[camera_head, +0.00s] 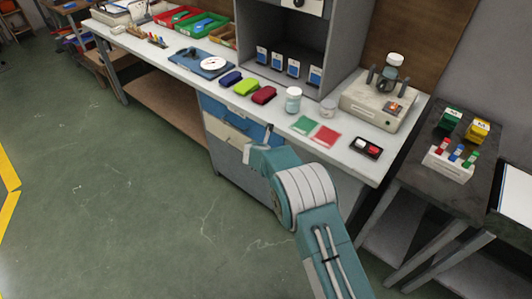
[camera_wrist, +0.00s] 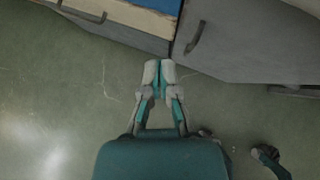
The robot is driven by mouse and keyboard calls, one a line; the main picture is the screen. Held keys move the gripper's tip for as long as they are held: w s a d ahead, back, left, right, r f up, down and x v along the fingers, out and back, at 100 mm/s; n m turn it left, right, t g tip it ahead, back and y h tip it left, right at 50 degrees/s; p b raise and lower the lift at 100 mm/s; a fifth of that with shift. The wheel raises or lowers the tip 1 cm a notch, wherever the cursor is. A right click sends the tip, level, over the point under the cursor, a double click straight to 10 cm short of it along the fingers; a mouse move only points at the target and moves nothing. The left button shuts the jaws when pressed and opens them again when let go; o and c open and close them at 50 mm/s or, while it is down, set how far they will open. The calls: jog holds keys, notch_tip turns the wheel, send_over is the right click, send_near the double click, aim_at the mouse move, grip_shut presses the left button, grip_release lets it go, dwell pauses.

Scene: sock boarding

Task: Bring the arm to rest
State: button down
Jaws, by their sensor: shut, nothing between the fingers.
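My gripper shows in the wrist view (camera_wrist: 158,72) with its two fingertips together, shut and empty. It points down over the green floor, in front of the grey cabinet under the bench. In the head view my gripper (camera_head: 246,152) is small and partly hidden by my own teal and white arm, which reaches up from the bottom right. It is in front of the cabinet, apart from the bench top. I cannot tell from these views whether it touches the cabinet front.
The long bench (camera_head: 345,150) carries three folded socks, with the green one (camera_head: 245,86) in the middle, a white jar (camera_head: 293,100) and a beige machine (camera_head: 378,105). A dark side table (camera_head: 440,198) stands at right. The green floor (camera_head: 110,200) at left is free.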

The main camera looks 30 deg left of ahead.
jog(key=shift+v, duration=0.85)
jog(key=w+d+r+n+t+y, duration=0.1)
jog(key=w+d+r+n+y, duration=0.2)
jog(key=r, duration=0.8)
jog(key=w+d+r+n, duration=0.3)
jog(key=d+r+n, duration=0.25)
jog(key=r, duration=0.45)
jog(key=s+d+r+n+y, duration=0.2)
jog(key=s+d+r+n, duration=0.2)
jog(key=d+r+n, duration=0.75)
jog(key=s+d+r+n+g, duration=0.1)
jog(key=s+d+r, duration=0.2)
jog(key=d, duration=0.2)
jog(key=s+d+r+n, duration=0.1)
jog(key=s+d+r, duration=0.2)
jog(key=d, duration=0.2)
jog(key=s+d+f+n+g+h, duration=0.1)
jog(key=s+d+n+h, duration=0.1)
jog(key=s+d, duration=0.6)
jog(key=s+d+f+n+g+h, duration=0.1)
jog(key=s+d+f+n+h, duration=0.1)
jog(key=s+d+n, duration=0.3)
jog(key=s+d+f+n+g+h, duration=0.1)
jog(key=s+d+f+n+h, duration=0.1)
jog(key=s+d, duration=0.8)
jog(key=s+n+h, duration=0.1)
jog(key=s, duration=0.1)
jog(key=shift+s+d+n, duration=0.25)
jog(key=shift+d+n, duration=0.15)
